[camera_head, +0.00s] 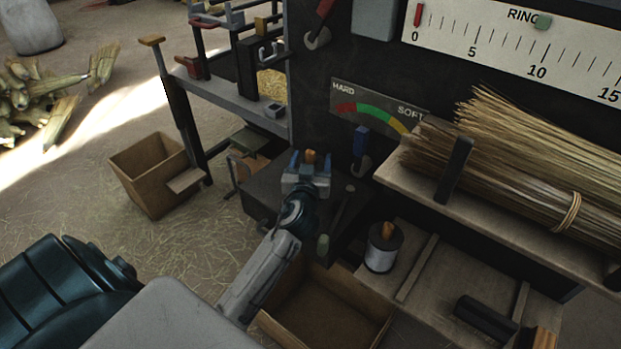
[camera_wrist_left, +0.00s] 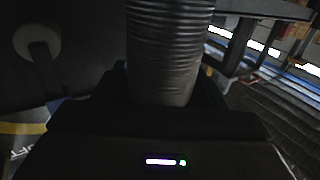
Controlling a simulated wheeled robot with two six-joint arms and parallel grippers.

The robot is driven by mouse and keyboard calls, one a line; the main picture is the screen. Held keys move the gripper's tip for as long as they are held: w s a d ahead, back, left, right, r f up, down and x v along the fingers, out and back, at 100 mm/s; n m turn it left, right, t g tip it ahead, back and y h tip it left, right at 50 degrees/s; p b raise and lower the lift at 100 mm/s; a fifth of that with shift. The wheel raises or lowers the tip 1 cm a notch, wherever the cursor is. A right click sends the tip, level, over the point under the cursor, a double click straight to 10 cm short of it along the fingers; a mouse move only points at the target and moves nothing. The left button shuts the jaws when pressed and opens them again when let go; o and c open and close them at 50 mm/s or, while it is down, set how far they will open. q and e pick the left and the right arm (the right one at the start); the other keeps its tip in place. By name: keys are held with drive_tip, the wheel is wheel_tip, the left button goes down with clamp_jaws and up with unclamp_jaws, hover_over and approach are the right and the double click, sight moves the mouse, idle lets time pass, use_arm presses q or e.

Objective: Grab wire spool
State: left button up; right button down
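The wire spool (camera_head: 382,250) stands upright on the wooden bench at the lower middle right of the head view. It has a dark top flange, pale wire and a short orange-brown peg on top. My left gripper (camera_head: 308,168) is left of and beyond the spool, apart from it, at the dark machine block. An orange-brown knob (camera_head: 310,156) shows between its fingers. In the left wrist view a ribbed grey cylinder (camera_wrist_left: 170,50) stands between the dark fingers. Whether they press on it is unclear. My right gripper is not in view.
An open wooden box (camera_head: 325,310) sits below my left forearm. A straw bundle (camera_head: 520,160) lies on the shelf above and right of the spool. A blue lever (camera_head: 361,142) is on the dark panel. A low wooden strip (camera_head: 417,268) runs right of the spool.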

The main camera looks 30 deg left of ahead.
use_arm(q)
drive_tip(key=c, duration=0.8)
drive_tip(key=shift+r, duration=0.15)
